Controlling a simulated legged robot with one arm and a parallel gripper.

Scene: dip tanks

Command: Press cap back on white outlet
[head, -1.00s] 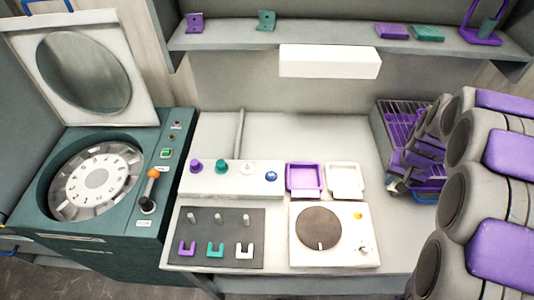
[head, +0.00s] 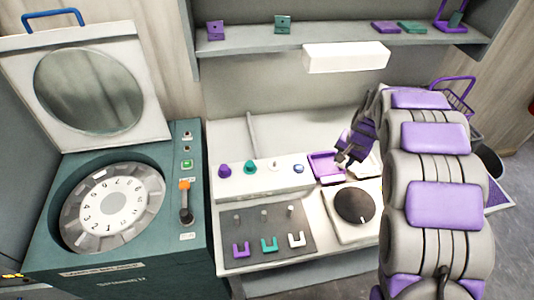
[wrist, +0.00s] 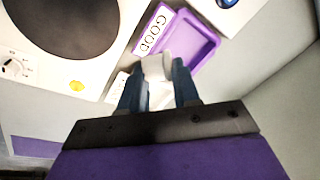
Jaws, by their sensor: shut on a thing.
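The outlet block (head: 262,181) stands at the back of the bench with purple (head: 225,170) and teal (head: 251,167) caps. The white outlet (head: 274,165) shows a small narrow stub, and a blue-topped one (head: 298,168) stands at its right. My gripper (head: 343,155) is at the trays, right of the block. In the wrist view its fingers (wrist: 157,82) are shut on a small white rounded piece (wrist: 155,67), which looks like the white cap. The fingers hide part of it.
A purple tray (wrist: 205,42) labelled GOOD lies beside the fingers; a white tray (head: 364,168) is partly hidden under my arm. The dial unit (head: 337,226) and the grey slotted plate (head: 285,250) are in front. A shelf with a white box (head: 346,57) hangs above.

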